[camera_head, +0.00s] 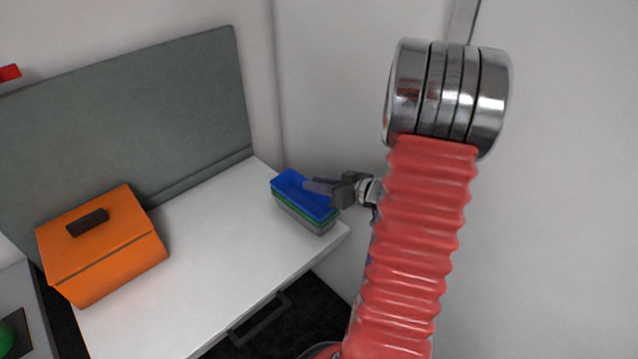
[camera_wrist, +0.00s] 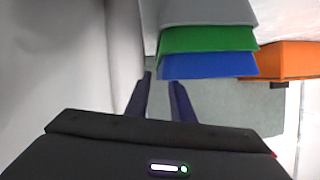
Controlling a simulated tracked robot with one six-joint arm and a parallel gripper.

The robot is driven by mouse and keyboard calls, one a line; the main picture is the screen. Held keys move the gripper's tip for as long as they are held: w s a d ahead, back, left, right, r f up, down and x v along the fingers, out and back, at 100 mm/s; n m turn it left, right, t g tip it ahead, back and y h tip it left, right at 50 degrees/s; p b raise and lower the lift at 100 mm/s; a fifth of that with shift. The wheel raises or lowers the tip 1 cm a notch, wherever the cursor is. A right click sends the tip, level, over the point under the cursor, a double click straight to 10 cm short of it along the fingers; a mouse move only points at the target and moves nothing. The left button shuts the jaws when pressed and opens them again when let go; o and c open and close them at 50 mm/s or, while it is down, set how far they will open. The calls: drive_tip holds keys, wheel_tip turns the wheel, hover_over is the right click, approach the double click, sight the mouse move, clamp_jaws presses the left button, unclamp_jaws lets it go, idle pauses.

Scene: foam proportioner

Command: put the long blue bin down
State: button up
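The long blue bin (camera_head: 291,186) is on top of a stack at the right end of the white tabletop. A green bin (camera_head: 308,215) is under it and a grey one (camera_head: 318,226) is at the bottom. My gripper (camera_head: 309,184) reaches in from the right, its fingers over the blue bin in the head view. In the wrist view, which looks upside down, a gap shows between the two fingers (camera_wrist: 160,80), with nothing held there. The blue bin (camera_wrist: 208,66) appears beside the fingertips. Whether a finger touches its rim cannot be told.
An orange case (camera_head: 105,250) with a dark handle stands on the left of the tabletop (camera_head: 215,245). The tabletop between it and the bins is clear. A grey-green panel (camera_head: 120,105) stands behind, and a wall is close on the right.

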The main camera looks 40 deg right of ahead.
drive_tip(key=shift+r, duration=0.15)
drive_tip(key=shift+s+r, duration=0.1)
drive_tip(key=shift+r, duration=0.45)
drive_tip(key=v, duration=1.1)
drive_tip(key=shift+s, duration=0.4)
drive_tip(key=shift+d+r, duration=0.1)
